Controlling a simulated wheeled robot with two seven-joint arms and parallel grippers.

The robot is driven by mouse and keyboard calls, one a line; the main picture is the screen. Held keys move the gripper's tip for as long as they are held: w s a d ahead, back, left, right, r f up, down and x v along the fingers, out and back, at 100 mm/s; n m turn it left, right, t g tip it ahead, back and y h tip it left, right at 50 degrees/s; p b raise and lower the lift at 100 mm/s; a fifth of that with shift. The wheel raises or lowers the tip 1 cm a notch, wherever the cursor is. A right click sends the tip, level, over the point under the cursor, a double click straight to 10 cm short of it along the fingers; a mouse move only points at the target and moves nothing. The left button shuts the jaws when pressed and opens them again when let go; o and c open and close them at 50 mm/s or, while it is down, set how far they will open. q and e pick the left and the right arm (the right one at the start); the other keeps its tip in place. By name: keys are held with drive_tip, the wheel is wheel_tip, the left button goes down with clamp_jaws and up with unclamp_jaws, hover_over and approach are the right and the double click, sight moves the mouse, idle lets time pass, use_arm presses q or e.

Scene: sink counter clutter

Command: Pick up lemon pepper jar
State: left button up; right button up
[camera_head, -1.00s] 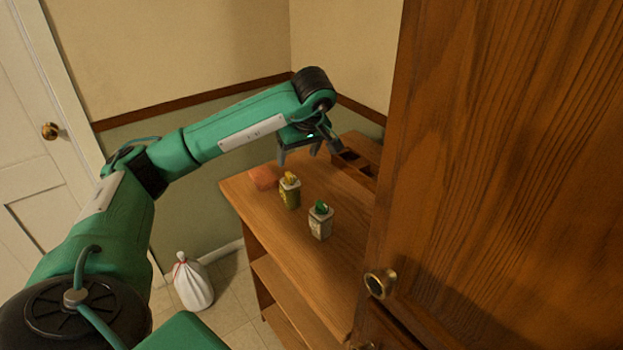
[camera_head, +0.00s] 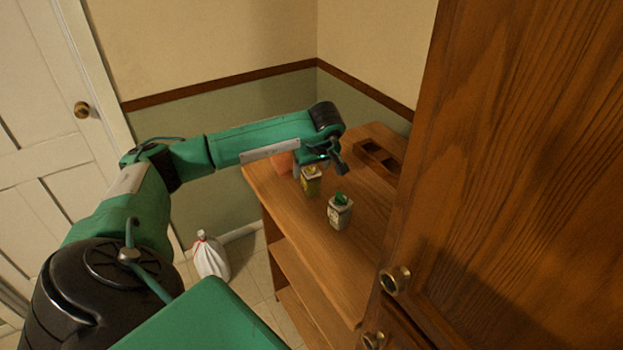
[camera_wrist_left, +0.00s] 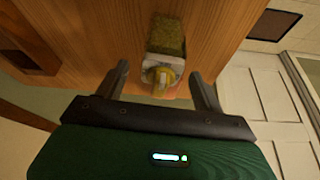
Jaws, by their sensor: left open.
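A small yellow-green jar (camera_head: 310,184) with a yellow cap stands upright on the wooden shelf top; its label is too small to read, but its colour fits lemon pepper. My left gripper (camera_head: 319,170) is open and hides the jar's top in the head view. In the left wrist view the yellow-capped jar (camera_wrist_left: 162,70) shows between the two spread fingers of the left gripper (camera_wrist_left: 159,80); I cannot tell if they touch it. A second jar with a green cap (camera_head: 340,213) stands nearer and to the right. My right gripper is not in view.
An orange-red block (camera_head: 282,163) sits behind the yellow jar, partly hidden by my arm. A wooden box with compartments (camera_head: 380,158) lies at the back. A tall wooden cabinet (camera_head: 510,150) closes off the right. A white bag (camera_head: 211,259) stands on the floor.

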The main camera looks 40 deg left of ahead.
use_arm(q)
drive_tip(key=shift+x, duration=1.25)
drive_tip(key=c, duration=1.1)
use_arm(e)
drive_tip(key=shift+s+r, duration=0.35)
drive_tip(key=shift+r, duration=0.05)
use_arm(q)
drive_tip(key=shift+r, duration=0.1)
